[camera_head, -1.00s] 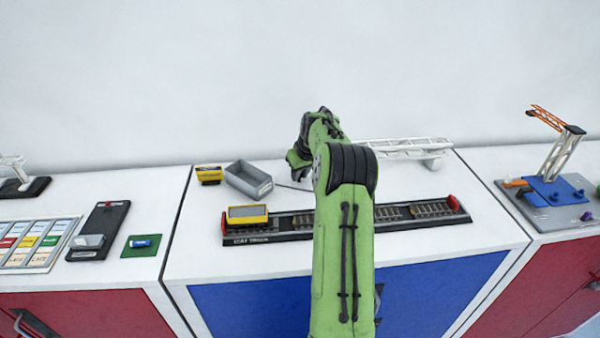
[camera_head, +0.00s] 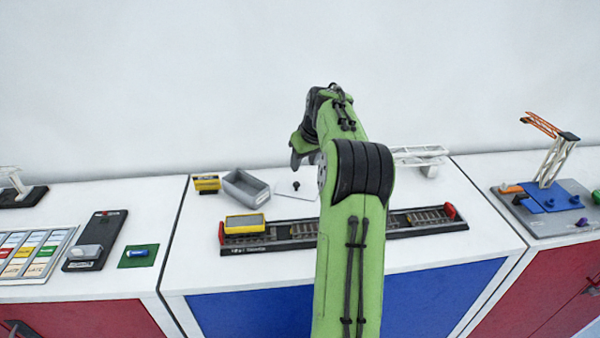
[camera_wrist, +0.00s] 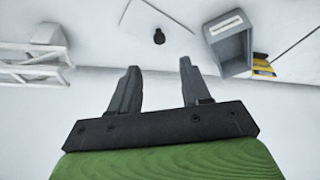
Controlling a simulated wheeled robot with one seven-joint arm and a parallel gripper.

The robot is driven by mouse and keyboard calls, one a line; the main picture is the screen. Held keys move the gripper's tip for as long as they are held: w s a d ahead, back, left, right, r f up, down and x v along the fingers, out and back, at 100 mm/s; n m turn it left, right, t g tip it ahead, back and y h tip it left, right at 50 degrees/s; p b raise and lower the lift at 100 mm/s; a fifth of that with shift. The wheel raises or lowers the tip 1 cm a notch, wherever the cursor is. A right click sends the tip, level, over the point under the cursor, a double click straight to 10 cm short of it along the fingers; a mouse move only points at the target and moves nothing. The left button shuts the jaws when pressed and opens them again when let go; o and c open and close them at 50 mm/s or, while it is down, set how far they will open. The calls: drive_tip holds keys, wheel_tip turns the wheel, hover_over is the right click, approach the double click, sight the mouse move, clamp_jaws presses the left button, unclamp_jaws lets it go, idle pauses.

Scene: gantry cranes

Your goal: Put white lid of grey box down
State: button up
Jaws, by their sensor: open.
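The white lid (camera_head: 284,189) with its black knob lies on the white cabinet top, just right of the open grey box (camera_head: 245,188). The arm covers part of it. In the wrist view, the black knob (camera_wrist: 159,37) stands up from the lid, beyond and between my fingertips, with a gap. The grey box (camera_wrist: 229,45) is at the upper right there. My gripper (camera_head: 297,158) is behind and above the lid, partly hidden by the arm. The wrist view shows my gripper (camera_wrist: 158,78) open, with nothing between its fingers.
A yellow container (camera_head: 206,184) stands left of the grey box. In front, a track (camera_head: 300,230) carries a yellow wagon (camera_head: 245,223). A white crane part (camera_head: 420,156) lies right of the arm. A white wall (camera_head: 150,90) rises behind.

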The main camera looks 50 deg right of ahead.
drive_tip(key=s+a+r+n, duration=0.15)
drive_tip(key=a+r, duration=0.25)
drive_tip(key=a, duration=0.8)
drive_tip(key=s+a+r+n, duration=0.1)
drive_tip(key=s+a+r, duration=0.3)
drive_tip(key=a, duration=0.8)
drive_tip(key=s+a+f, duration=0.2)
drive_tip(key=s+a, duration=0.4)
drive_tip(key=s, duration=0.3)
drive_tip(key=s+a+f+n+t+y, duration=0.1)
drive_tip(key=s+a+f, duration=0.2)
drive_tip(key=s+a, duration=0.4)
drive_tip(key=shift+s+a, duration=0.15)
drive_tip(key=shift+s, duration=0.7)
